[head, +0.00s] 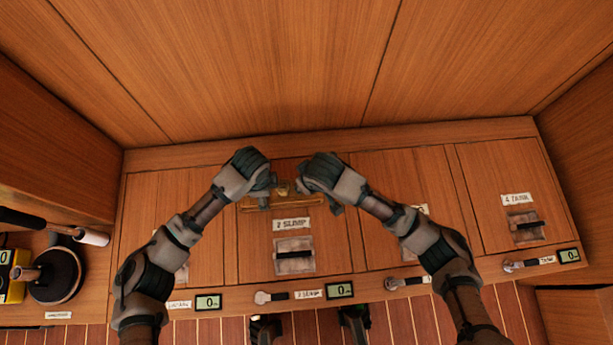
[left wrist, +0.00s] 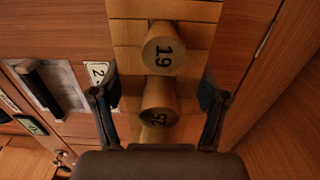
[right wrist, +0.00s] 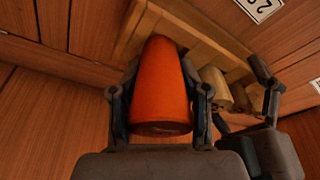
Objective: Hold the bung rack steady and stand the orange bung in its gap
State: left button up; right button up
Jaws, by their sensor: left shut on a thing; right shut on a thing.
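The wooden bung rack (head: 253,204) lies on the panelled bench top between my two grippers, partly hidden by them. In the left wrist view the rack (left wrist: 165,10) carries wooden bungs marked 19 (left wrist: 163,50) and 25 (left wrist: 159,108), with another partly hidden nearer. My left gripper (left wrist: 160,112) has its fingers along both sides of the rack, shut on it. My right gripper (right wrist: 160,100) is shut on the tapered orange bung (right wrist: 160,85), its wide end towards the camera. The bung overlaps the rack in the right wrist view; I cannot tell whether it touches it.
Labelled hatches with dark handles, such as the sump hatch (head: 294,255), cover the bench top. Small displays (head: 339,290) and levers line the front edge. A black round object (head: 56,275) and a yellow device (head: 12,277) stand at left. Wooden walls enclose the back and sides.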

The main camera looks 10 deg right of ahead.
jog(key=shift+f, duration=0.35)
pick_arm(q)
jog(key=shift+f, duration=0.1)
pick_arm(e)
jog(key=shift+r, duration=0.15)
jog(key=shift+r, duration=0.3)
jog(key=shift+f, duration=0.25)
dwell(1.6)
jog(key=shift+r, duration=0.25)
dwell(0.3)
dwell(0.5)
jog(key=o, duration=1.6)
jog(key=shift+o, duration=0.2)
